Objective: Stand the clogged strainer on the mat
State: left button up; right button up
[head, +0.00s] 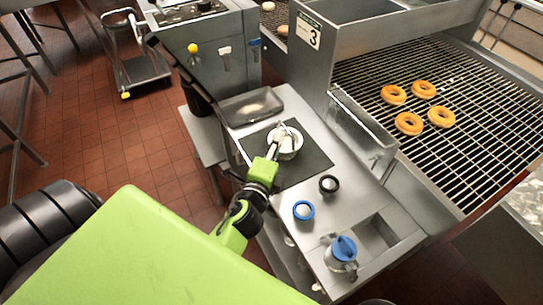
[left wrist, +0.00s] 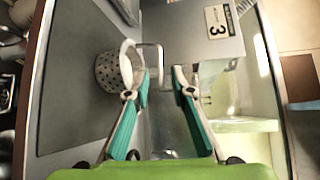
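The strainer (head: 290,148) is a pale metal cup with a white rim. It is on the dark mat (head: 308,170) and looks upright in the head view. In the left wrist view the strainer (left wrist: 108,74) shows its perforated wall, with a wire loop handle beside its rim. My left gripper (head: 277,138) reaches to the strainer from the near side. Its teal fingers (left wrist: 161,76) are spread apart in the left wrist view, one overlapping the strainer's rim by the handle. Whether that finger touches it is unclear. What clogs the strainer cannot be made out. My right gripper is not in view.
A grey tray (head: 238,108) lies behind the mat. A clear upright panel (head: 362,132) and a rack with several doughnuts (head: 409,123) are at right.

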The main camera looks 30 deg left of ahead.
pick_arm(q)
jog(key=b+v, duration=0.1)
jog(key=v, duration=0.5)
jog(key=shift+w, duration=0.1)
